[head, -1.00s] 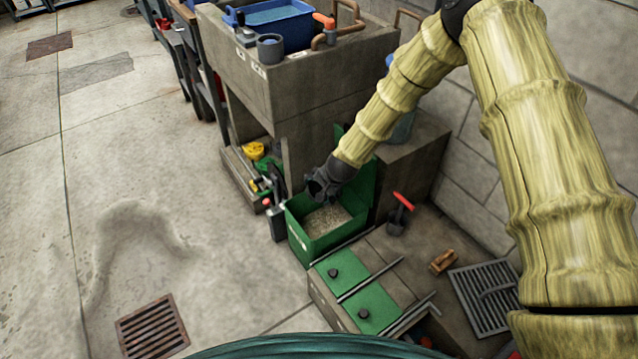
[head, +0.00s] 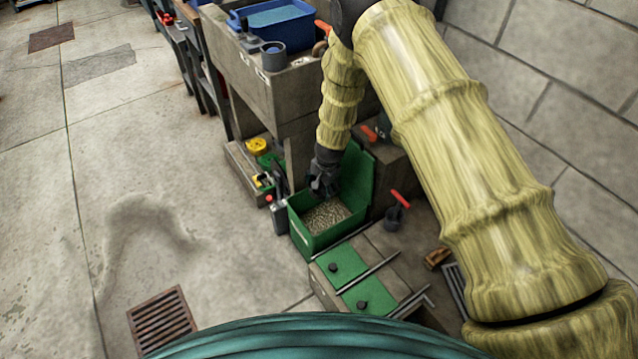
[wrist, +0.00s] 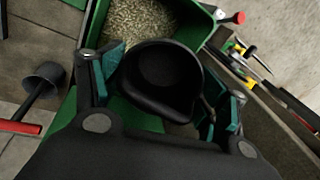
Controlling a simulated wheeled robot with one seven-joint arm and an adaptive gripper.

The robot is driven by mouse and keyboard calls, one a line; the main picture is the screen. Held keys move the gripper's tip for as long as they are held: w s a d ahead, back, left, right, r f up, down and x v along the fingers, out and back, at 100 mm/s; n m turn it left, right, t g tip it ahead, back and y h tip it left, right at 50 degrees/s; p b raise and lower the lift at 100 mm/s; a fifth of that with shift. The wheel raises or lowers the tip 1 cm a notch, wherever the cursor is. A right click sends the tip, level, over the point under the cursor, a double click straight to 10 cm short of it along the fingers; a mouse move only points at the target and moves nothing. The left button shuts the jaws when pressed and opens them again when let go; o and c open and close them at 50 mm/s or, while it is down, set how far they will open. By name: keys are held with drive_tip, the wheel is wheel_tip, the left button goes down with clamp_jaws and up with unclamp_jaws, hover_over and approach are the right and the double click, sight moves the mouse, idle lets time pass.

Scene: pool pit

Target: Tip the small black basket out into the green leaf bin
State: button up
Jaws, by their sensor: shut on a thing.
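The green leaf bin (head: 325,240) stands open on the floor, its lid (head: 357,176) raised at the back. Tan, grainy stuff (head: 326,215) lies inside it. My gripper (head: 322,186) points down over the bin's back left part. In the wrist view the small black basket (wrist: 162,80) sits between the two fingers of my gripper (wrist: 160,88), which are shut on it. Its dark, rounded hollow faces the camera, and I see nothing in it. The bin (wrist: 205,28) and its contents (wrist: 140,20) show behind the basket. In the head view the basket blends with the dark gripper.
A concrete sink bench (head: 300,110) with a blue tub (head: 285,18) rises behind the bin. A red-handled dark scoop (head: 394,217) is to the bin's right. Green lids (head: 368,295) lie in front. The floor at left is open, with a rusty drain grate (head: 162,322).

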drive_tip(key=shift+w+a+r+g+h+p, duration=0.15)
drive_tip(key=shift+a+r+g+h+p, duration=0.25)
drive_tip(key=shift+p, duration=0.35)
drive_tip(key=shift+d+r+g+p, duration=0.2)
drive_tip(key=shift+g+p, duration=0.3)
drive_tip(key=shift+p, duration=0.4)
drive_tip(key=shift+w+f+h+b, duration=0.15)
drive_tip(key=shift+f+h+b, duration=0.15)
drive_tip(key=shift+b, duration=0.15)
drive_tip(key=shift+a+r+g, duration=0.1)
drive_tip(key=shift+r+g, duration=0.1)
drive_tip(key=shift+g, duration=0.2)
drive_tip(key=shift+b, duration=0.3)
drive_tip(key=shift+r+h, duration=0.2)
drive_tip(key=shift+h, duration=0.1)
